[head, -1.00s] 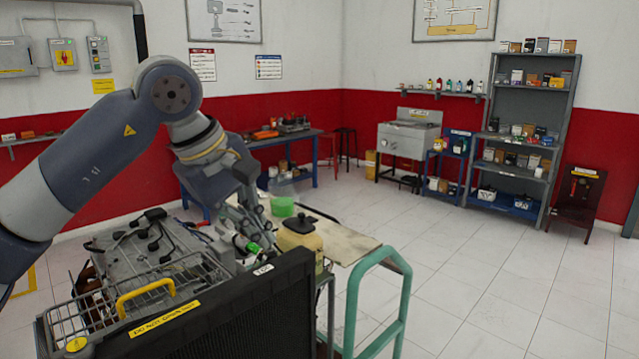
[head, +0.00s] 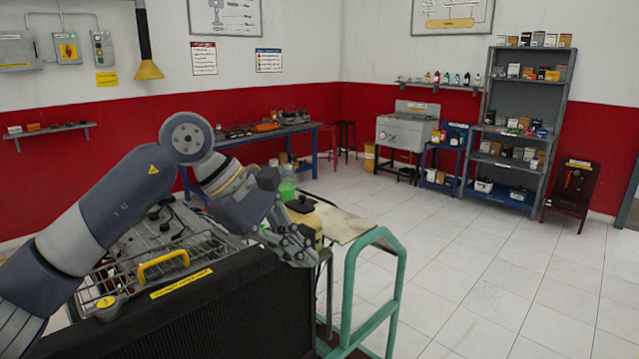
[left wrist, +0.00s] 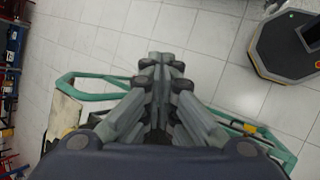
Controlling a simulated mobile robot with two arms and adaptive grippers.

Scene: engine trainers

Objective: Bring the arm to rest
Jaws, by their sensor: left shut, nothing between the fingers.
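My left arm comes in from the left in the head view, bent at the elbow. Its gripper (head: 298,246) is over the right end of the black radiator (head: 230,310) of the engine trainer and partly covers the yellowish container behind. In the left wrist view the gripper (left wrist: 160,62) has its fingers together with nothing between them, above the tiled floor and the green cart frame. My right gripper is in neither view.
The engine trainer carries a wire basket with a yellow handle (head: 163,265). A cart with a green handle (head: 372,240) holds the yellowish container (head: 306,222) and a bottle of green liquid (head: 287,188). Open tiled floor (head: 480,290) lies to the right.

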